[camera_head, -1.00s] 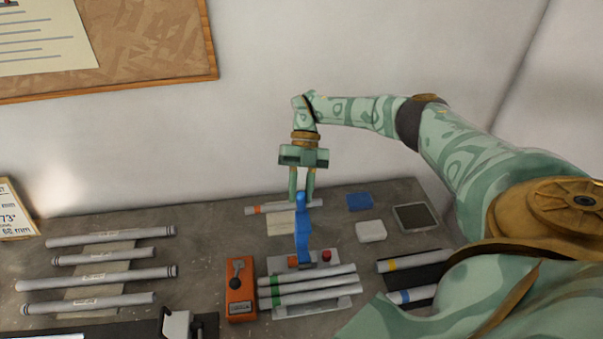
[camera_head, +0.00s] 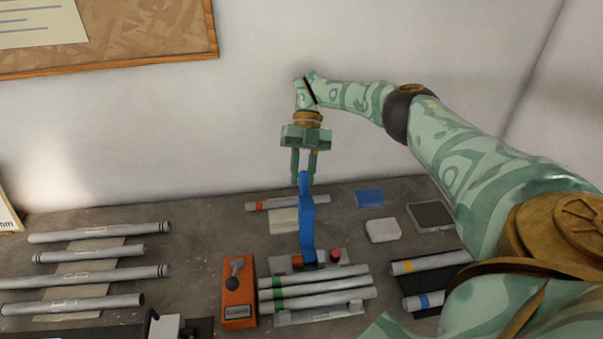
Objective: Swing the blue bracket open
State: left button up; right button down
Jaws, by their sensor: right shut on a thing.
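The blue bracket (camera_head: 307,222) stands up from its hinge at the back of the grey jig plate (camera_head: 320,315), with its free end raised. Several grey tubes with green bands (camera_head: 315,296) lie on the plate in front of the hinge. My right gripper (camera_head: 304,181) points down from above and is shut on the bracket's upper end, one finger on each side. My left gripper is not in view.
An orange box with a black lever (camera_head: 238,292) stands just left of the jig. A red button (camera_head: 334,256) sits right of the hinge. An orange-banded tube (camera_head: 288,204) lies behind the bracket. Blue (camera_head: 369,197) and white (camera_head: 383,230) blocks lie to the right.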

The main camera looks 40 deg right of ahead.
jog(key=shift+s+d+f, duration=0.1)
jog(key=shift+d+f, duration=0.1)
jog(key=shift+f, duration=0.05)
jog(key=c, duration=1.2)
grip_release()
jog(key=shift+c, duration=0.2)
jog(key=shift+o, duration=0.3)
jog(key=shift+s+d+r, duration=0.1)
jog(key=shift+d, duration=0.1)
jog(key=shift+a+r, duration=0.15)
jog(key=shift+r, duration=0.05)
jog(key=r, duration=0.2)
jog(key=r+p, duration=0.1)
jog(key=shift+s+r, duration=0.3)
jog(key=shift+r, duration=0.05)
jog(key=s+a+r, duration=0.8)
jog(key=s, duration=0.2)
jog(key=shift+a+r, duration=0.35)
jog(key=shift+r, duration=0.05)
jog(key=shift+s, duration=0.1)
